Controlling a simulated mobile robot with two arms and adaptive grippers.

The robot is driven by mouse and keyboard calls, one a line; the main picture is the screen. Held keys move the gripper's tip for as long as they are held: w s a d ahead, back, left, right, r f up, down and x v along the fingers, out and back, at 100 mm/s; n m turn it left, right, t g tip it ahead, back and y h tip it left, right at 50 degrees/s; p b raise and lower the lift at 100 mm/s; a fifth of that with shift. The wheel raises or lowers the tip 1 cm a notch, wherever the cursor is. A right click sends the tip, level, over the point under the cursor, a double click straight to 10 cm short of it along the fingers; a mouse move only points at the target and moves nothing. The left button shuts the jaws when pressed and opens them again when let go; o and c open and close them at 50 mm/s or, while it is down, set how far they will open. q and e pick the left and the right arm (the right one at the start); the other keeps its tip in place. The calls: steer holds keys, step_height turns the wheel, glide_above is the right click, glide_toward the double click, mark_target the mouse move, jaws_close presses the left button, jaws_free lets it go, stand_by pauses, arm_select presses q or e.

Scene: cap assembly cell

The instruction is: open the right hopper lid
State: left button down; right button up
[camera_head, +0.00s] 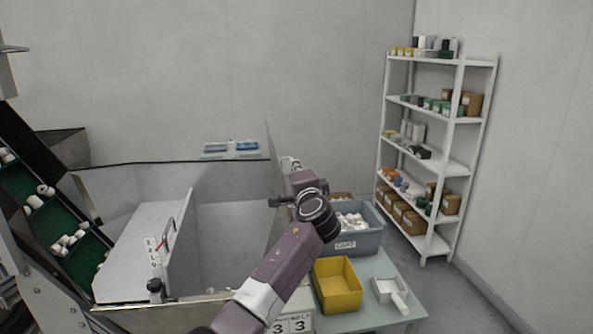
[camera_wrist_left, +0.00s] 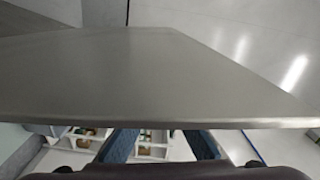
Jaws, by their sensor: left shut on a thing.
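The right hopper lid (camera_head: 274,178) is a thin grey metal panel standing steeply raised at the right side of the hopper (camera_head: 228,184). The right compartment below it is uncovered, with some white caps (camera_head: 225,291) low inside. My left gripper (camera_head: 289,163) is at the lid's right side, partly hidden by my own wrist. In the left wrist view the lid (camera_wrist_left: 150,75) fills the upper middle as a wide grey plate, its near edge at the blue fingers (camera_wrist_left: 160,147). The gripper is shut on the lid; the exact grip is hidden. My right gripper is not in view.
A table (camera_head: 378,318) at the right carries a grey-blue caps bin (camera_head: 366,241), a yellow bin (camera_head: 338,287) and a white scoop (camera_head: 390,291). A loaded shelf (camera_head: 462,118) stands behind. A green cleated conveyor (camera_head: 84,267) rises at the left.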

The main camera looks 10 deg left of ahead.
arm_select(q)
steer(key=c, duration=2)
jaws_free()
steer(key=shift+s+a, duration=0.1)
steer(key=shift+a, duration=0.05)
steer(key=shift+c, duration=0.2)
steer(key=shift+s+d, duration=0.3)
steer(key=shift+s, duration=0.25)
steer(key=v, duration=1)
steer(key=shift+s, duration=0.4)
steer(key=shift+r, duration=0.15)
